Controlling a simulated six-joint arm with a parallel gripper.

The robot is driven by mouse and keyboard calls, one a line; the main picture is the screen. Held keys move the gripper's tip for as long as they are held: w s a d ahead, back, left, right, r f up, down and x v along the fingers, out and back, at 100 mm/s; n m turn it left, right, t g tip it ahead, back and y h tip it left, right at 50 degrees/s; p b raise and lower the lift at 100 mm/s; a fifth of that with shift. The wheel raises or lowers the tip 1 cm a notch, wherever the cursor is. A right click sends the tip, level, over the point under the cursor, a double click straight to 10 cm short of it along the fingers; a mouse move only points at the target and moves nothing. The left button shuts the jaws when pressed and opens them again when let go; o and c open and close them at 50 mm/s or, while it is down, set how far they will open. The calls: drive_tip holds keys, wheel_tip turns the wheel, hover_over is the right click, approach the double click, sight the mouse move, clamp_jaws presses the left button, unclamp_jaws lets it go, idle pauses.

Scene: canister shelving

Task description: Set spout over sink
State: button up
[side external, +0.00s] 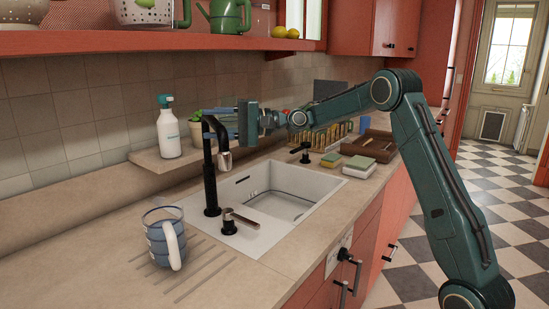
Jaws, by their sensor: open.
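A black tap (210,178) stands upright at the left end of the white sink (250,229). Its arched spout (222,138) ends in a metallic tip that hangs near the sink's back left corner; whether the tip is over the basin or the rim behind it is hard to tell. My gripper (214,124) comes in from the right, level with the top of the spout. Its bluish fingers point left and are open, close by the spout's arch. Whether they touch it I cannot tell.
A white spray bottle (168,130) stands on a ledge behind the tap. A lever handle (240,217) sits on the sink's near side. A blue-banded glass mug (165,240) stands on the front left counter. Sponges (358,167) and a wooden tray (362,146) lie right of the sink.

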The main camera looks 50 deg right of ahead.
drive_tip(key=shift+s+d, duration=0.35)
drive_tip(key=shift+d, duration=0.05)
wheel_tip(320, 180, up, 7)
drive_tip(key=s+d, duration=0.2)
drive_tip(key=shift+s+d, duration=0.3)
drive_tip(key=shift+d, duration=0.05)
